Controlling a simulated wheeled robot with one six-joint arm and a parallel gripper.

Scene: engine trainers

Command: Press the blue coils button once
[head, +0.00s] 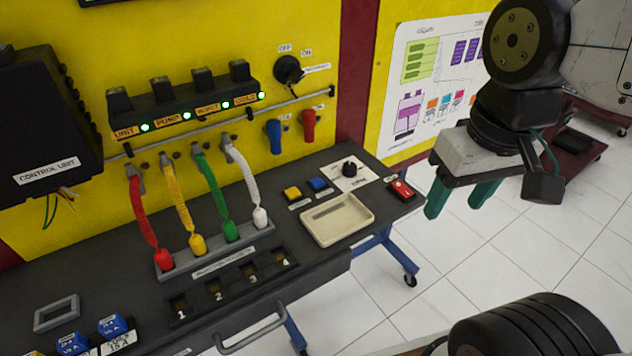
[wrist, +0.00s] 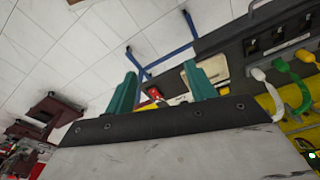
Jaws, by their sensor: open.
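A blue button (head: 317,184) sits on the dark bench top, right of a yellow button (head: 292,193) and behind the cream tray; its label is too small to read. My gripper (head: 462,200) is open and empty, with green fingers pointing down. It hangs to the right of the bench, apart from the blue button. In the wrist view my gripper (wrist: 163,92) shows its two fingers spread apart, with the bench beyond them. I cannot make out the blue button in that view.
A cream tray (head: 330,238) lies in front of the buttons. A black knob (head: 349,168) and a red switch (head: 401,189) are right of them. Red, yellow, green and white cables (head: 205,190) hang at left.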

